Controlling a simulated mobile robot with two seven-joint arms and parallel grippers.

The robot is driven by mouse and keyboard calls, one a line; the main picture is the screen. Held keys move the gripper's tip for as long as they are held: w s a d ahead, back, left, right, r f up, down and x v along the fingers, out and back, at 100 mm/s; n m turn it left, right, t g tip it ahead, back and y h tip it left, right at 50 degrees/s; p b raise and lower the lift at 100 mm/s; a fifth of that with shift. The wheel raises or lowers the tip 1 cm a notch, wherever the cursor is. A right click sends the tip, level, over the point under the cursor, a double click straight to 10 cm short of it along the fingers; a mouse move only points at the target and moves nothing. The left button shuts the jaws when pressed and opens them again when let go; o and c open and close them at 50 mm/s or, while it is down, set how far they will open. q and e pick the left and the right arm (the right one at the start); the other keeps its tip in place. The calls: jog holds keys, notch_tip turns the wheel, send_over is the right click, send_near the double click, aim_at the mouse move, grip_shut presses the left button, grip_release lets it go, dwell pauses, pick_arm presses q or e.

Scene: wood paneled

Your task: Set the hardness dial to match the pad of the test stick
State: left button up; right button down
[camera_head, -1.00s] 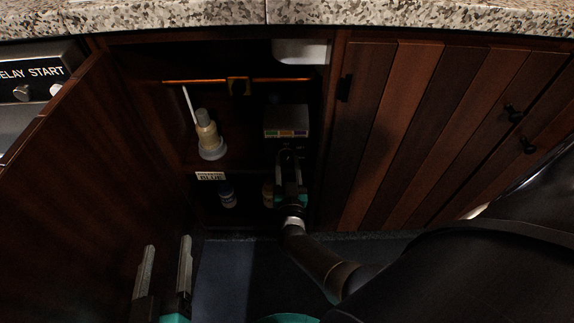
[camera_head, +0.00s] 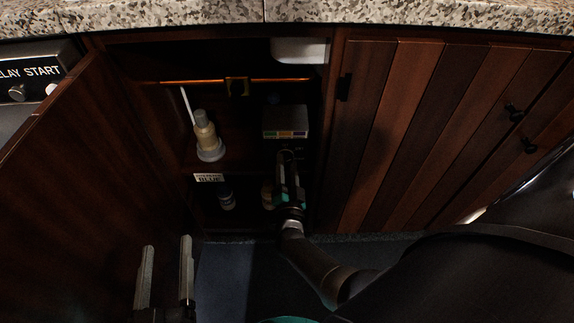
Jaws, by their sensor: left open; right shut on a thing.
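The test stick (camera_head: 188,106) is a thin white stick that leans up beside a bottle in the cabinet; its pad colour is too small to tell. A label (camera_head: 209,178) below it reads "BLUE", with a smaller line above that I cannot read. A grey box (camera_head: 286,119) with a strip of coloured patches stands at the right inside the cabinet. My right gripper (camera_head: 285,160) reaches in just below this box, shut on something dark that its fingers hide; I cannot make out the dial. My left gripper (camera_head: 165,270) is open and empty at the lower left, outside the cabinet.
A cream bottle (camera_head: 205,133) stands on a shelf, with small bottles (camera_head: 226,199) lower down. A copper pipe with a brass valve (camera_head: 238,87) crosses above. The open door (camera_head: 70,165) bounds the left, and a granite counter (camera_head: 180,16) overhangs the top.

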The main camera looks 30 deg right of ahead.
dwell(0.5)
jog(key=shift+c, duration=1.9)
grip_release()
jog(key=shift+s+a, duration=0.25)
jog(key=shift+s, duration=0.25)
pick_arm(q)
jog(key=a+f+g+y+p, duration=0.1)
jog(key=g, duration=0.1)
jog(key=a+f+g+p, duration=0.1)
jog(key=a+g, duration=0.1)
jog(key=a+f+g+y+p, duration=0.1)
jog(key=shift+w+a+f+m+g+y, duration=0.1)
jog(key=shift+w+a+m+g+y, duration=0.05)
jog(key=shift+w+m+g+y, duration=0.2)
pick_arm(e)
jog(key=v, duration=1.4)
pick_arm(q)
jog(key=shift+s, duration=0.1)
pick_arm(e)
jog(key=shift+a, duration=0.1)
